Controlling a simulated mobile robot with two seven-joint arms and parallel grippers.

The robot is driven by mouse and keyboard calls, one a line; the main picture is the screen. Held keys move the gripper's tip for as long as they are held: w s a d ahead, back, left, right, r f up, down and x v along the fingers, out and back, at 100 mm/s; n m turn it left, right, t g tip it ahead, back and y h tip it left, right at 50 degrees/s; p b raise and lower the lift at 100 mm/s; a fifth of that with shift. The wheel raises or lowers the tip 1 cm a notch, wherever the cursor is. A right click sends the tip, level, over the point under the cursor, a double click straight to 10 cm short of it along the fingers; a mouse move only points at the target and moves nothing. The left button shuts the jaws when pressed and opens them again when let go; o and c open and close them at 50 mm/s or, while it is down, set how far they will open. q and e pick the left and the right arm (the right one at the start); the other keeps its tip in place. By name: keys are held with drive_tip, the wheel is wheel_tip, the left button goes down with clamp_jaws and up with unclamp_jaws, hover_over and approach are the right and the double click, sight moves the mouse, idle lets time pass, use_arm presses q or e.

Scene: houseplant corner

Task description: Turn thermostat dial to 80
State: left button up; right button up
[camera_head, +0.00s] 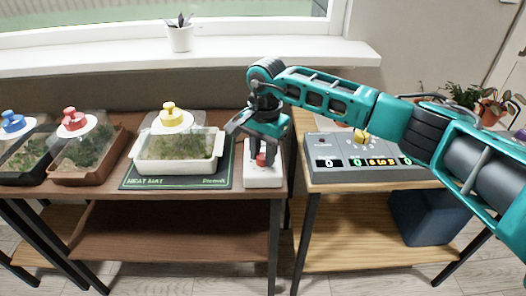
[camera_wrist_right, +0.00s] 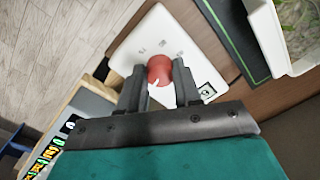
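The thermostat is a white box (camera_head: 263,180) on the brown table, right of the heat mat. Its red dial (camera_wrist_right: 159,70) has a white pointer mark and faint printed figures around it, too small to read. In the head view the dial (camera_head: 261,160) shows just below my right gripper (camera_head: 258,160). In the right wrist view my right gripper (camera_wrist_right: 160,88) has one finger on each side of the dial. Whether the fingers touch it is unclear. My left gripper is not in view.
A white tray (camera_head: 150,165) with a clear lid and yellow knob stands on the dark heat mat (camera_head: 180,184). A grey control box (camera_head: 325,150) with lit displays sits on the right table. Red- and blue-knobbed trays stand at left.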

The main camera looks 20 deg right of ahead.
drive_tip(key=c, duration=0.5)
drive_tip(key=shift+o, duration=0.2)
